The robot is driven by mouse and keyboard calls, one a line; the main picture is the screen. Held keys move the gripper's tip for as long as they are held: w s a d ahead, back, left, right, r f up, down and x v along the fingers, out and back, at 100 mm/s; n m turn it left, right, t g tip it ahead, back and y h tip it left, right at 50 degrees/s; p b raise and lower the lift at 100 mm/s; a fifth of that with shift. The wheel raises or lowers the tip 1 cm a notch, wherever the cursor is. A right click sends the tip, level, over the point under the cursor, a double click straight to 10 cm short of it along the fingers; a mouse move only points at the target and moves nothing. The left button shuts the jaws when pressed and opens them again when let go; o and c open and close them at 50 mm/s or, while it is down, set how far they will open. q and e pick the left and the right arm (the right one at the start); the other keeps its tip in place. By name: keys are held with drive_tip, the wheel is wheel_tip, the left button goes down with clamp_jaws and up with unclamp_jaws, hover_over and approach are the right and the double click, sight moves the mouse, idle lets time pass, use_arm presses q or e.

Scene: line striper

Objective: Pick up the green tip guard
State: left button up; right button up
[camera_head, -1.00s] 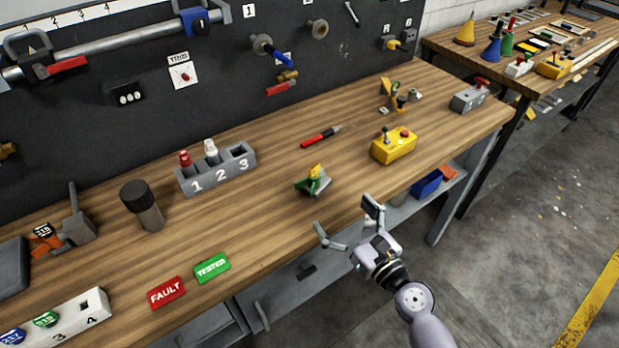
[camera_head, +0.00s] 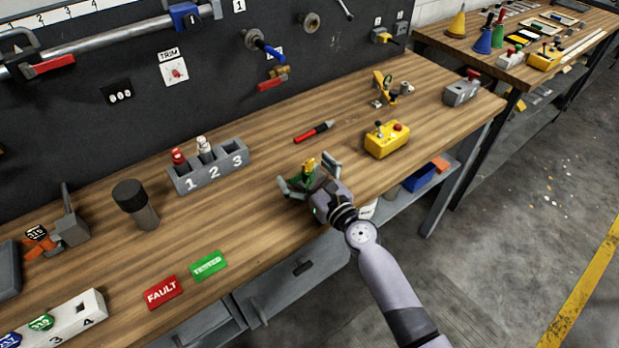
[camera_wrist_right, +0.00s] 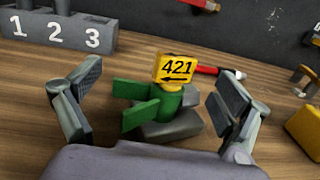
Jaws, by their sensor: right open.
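The green tip guard (camera_wrist_right: 158,104) stands in the middle of the right wrist view, on a grey base (camera_wrist_right: 172,128). It has green fins and a yellow tag (camera_wrist_right: 174,68) marked 421 on top. In the head view the green tip guard (camera_head: 301,180) is partly hidden by my right gripper (camera_head: 308,172). My right gripper (camera_wrist_right: 155,100) is open, with one finger on each side of the guard and gaps showing between fingers and guard. My left gripper is in neither current view.
A yellow control box (camera_head: 386,140) stands to the right. A grey numbered holder (camera_head: 208,170) stands to the left. Green (camera_head: 208,265) and red (camera_head: 163,292) label plates lie near the front edge.

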drive_tip(key=shift+c, duration=0.5)
drive_tip(key=c, duration=1.4)
drive_tip(key=shift+r, duration=0.1)
drive_tip(key=shift+c, duration=0.5)
drive_tip(key=shift+r, duration=0.1)
wheel_tip(320, 180, up, 20)
drive_tip(key=p, duration=1.6)
